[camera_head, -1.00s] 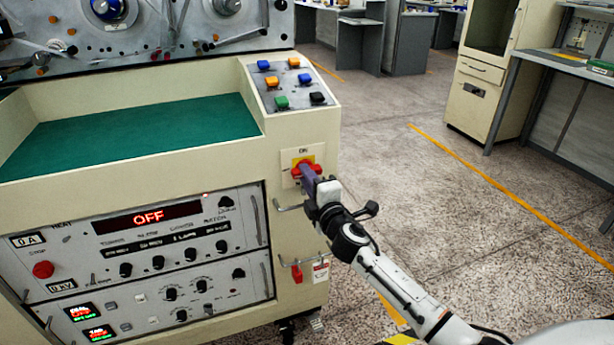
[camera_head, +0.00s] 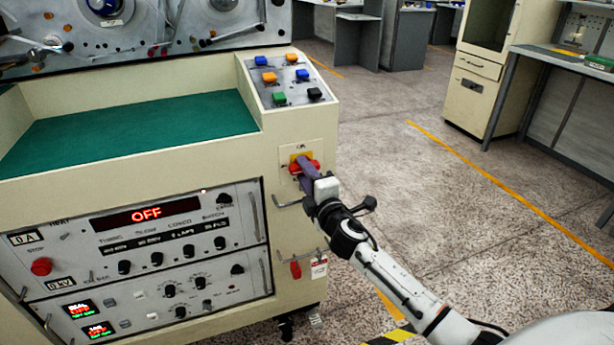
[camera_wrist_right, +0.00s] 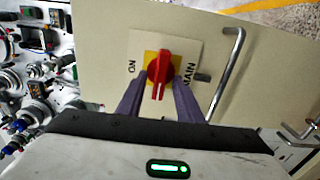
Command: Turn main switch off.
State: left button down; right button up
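The main switch is a red rotary knob (camera_wrist_right: 160,75) on a yellow square and a pale plate on the cabinet front. In the wrist view the plate reads "ON" on the left and "MAIN" on the right. The red knob (camera_head: 313,167) also shows in the head view, partly hidden by my right gripper (camera_head: 306,170). In the wrist view the two purple fingers of my right gripper (camera_wrist_right: 160,92) stand apart, one on each side of the knob's handle, with gaps visible. My left gripper is not in view.
The cabinet panel's red display (camera_head: 146,214) reads "OFF". A metal handle (camera_wrist_right: 228,70) sticks out close to the switch. A button panel (camera_head: 288,82) is above it. A red lock-like item (camera_head: 295,268) and tag hang below. The floor to the right is open.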

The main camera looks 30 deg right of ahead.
jog(key=v, duration=1)
jog(key=shift+a, duration=0.1)
